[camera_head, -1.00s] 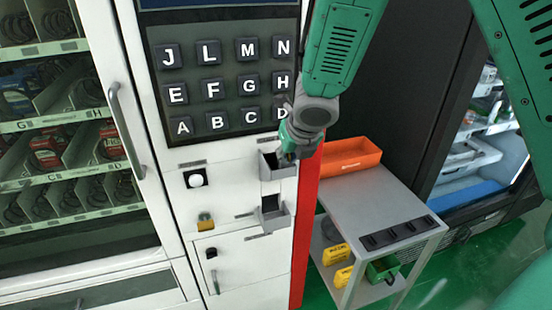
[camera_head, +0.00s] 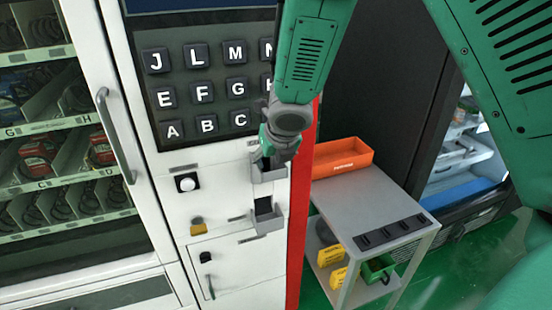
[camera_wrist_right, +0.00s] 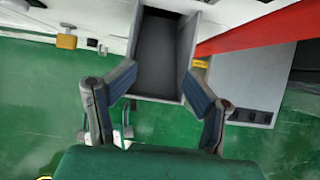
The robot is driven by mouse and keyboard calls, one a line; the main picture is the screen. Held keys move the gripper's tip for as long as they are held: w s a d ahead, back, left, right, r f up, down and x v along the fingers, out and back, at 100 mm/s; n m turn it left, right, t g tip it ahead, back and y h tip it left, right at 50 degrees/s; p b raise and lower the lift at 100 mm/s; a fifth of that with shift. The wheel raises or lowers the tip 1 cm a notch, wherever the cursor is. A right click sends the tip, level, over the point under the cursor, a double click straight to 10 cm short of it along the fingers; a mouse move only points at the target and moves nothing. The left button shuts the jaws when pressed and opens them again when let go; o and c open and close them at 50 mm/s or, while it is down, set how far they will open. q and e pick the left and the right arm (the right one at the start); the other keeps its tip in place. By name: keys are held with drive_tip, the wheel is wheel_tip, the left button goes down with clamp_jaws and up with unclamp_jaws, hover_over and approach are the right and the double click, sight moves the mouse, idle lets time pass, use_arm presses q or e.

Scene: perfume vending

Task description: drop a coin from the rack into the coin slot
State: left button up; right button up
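My right gripper (camera_head: 268,150) is at the upper grey box (camera_head: 268,172) on the white machine's front, just above its opening. In the right wrist view, the two fingers (camera_wrist_right: 160,82) are spread apart at either side of the mouth of a grey box (camera_wrist_right: 157,50). No coin shows between them. A lower grey box (camera_head: 269,220) sits under the upper one. A black rack (camera_head: 390,233) with several compartments lies on the grey cart; I cannot make out coins in it. Which opening is the coin slot is too small to read. My left gripper is not in view.
The grey cart (camera_head: 365,205) stands right of the machine's red edge (camera_head: 300,190) and carries an orange bin (camera_head: 343,160). Yellow items (camera_head: 331,254) and a green bin (camera_head: 377,268) are on its lower shelf. The lettered keypad (camera_head: 205,92) is above the boxes.

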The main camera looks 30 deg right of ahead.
drive_tip(key=shift+s+a+f, duration=0.3)
drive_tip(key=shift+f, duration=0.1)
drive_tip(key=shift+s+r, duration=0.1)
drive_tip(key=shift+r, duration=0.5)
drive_tip(key=v, duration=1.1)
drive_tip(key=shift+d, duration=0.25)
drive_tip(key=shift+r, duration=0.2)
